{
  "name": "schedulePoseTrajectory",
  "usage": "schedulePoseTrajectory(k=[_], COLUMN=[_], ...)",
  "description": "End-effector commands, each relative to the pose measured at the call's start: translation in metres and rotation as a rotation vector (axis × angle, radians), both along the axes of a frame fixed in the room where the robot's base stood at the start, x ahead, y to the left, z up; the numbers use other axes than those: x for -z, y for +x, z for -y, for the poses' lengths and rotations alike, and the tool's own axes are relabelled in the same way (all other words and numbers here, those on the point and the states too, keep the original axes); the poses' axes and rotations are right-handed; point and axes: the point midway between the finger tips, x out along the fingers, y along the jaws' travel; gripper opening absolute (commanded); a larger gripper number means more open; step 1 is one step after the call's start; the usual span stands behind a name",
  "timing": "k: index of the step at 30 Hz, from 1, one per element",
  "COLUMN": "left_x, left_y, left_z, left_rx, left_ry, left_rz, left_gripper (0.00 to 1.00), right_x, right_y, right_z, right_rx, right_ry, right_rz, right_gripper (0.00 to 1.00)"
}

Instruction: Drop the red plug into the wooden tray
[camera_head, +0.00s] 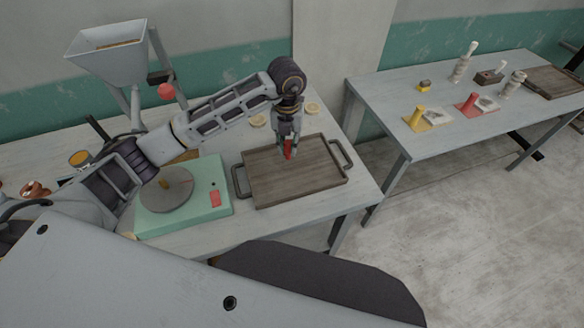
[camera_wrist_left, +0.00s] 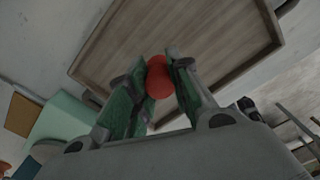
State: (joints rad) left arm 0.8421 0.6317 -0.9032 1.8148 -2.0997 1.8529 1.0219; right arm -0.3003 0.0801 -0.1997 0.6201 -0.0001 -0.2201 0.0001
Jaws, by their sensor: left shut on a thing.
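My left gripper (camera_head: 288,148) is above the wooden tray (camera_head: 270,188) in the head view, pointing down. It is shut on the red plug (camera_head: 288,150). In the left wrist view the red plug (camera_wrist_left: 159,78) sits between the green-padded fingers of the left gripper (camera_wrist_left: 158,85), with the tray (camera_wrist_left: 120,30) behind it. The part of the tray that shows is empty. The tray has a raised rim and a dark handle at each end. My right gripper is not in view.
A pale green wheel unit (camera_head: 215,170) with a round grey disc (camera_head: 165,192) stands left of the tray. A hopper (camera_head: 112,50) stands at the back left. A second table (camera_head: 440,125) with red and yellow pieces stands at the right, across a gap.

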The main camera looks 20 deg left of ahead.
Motion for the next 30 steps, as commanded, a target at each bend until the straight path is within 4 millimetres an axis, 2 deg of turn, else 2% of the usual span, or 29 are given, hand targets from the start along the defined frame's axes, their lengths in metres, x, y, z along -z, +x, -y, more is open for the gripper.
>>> schedulePoseTrajectory(k=[3,4,9,22,30], left_x=[0.000,0.000,0.000,-0.003,-0.026], left_y=[0.000,0.000,0.000,0.000,0.001], left_z=[0.000,0.000,0.000,0.000,0.000], left_rx=[0.000,0.000,0.000,0.000,0.000], left_ry=[0.000,0.000,0.000,0.000,-0.001], left_rz=[0.000,0.000,0.000,0.000,0.002], left_gripper=[0.00,0.25,0.46,0.46,0.46], right_x=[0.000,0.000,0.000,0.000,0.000], right_y=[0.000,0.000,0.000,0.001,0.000], right_z=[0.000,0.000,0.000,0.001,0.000], right_rx=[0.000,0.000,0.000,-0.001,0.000], right_ry=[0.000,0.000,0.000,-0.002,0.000], right_rz=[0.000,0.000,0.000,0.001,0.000], right_gripper=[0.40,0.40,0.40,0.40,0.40])
